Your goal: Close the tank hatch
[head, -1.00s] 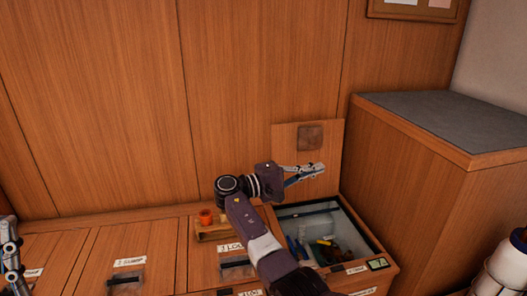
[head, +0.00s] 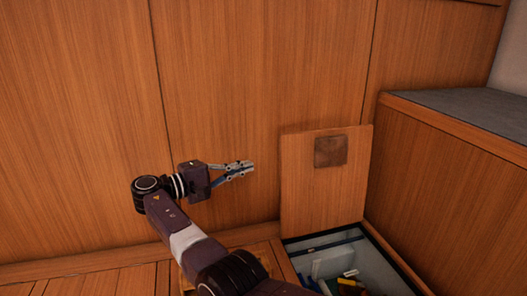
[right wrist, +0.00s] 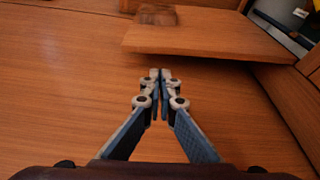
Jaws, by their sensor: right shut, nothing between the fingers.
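The hatch (head: 305,190) is a square wooden panel with a dark square patch (head: 331,151). It stands upright against the wood wall, open, at the back of the tank (head: 370,252), an open compartment with loose items inside. My right gripper (head: 250,168) is shut and empty, left of the hatch in the head view and apart from it. In the right wrist view the shut fingertips (right wrist: 160,74) are in front of bare wood, with the hatch (right wrist: 210,38) beyond them and part of the open tank (right wrist: 283,32) at top right. My left gripper is out of view.
A wooden cabinet (head: 450,190) with a grey top (head: 470,112) stands to the right of the tank. The wood wall (head: 90,120) behind is bare. Wooden bench panels (head: 90,282) lie at lower left. My right arm hides part of the bench.

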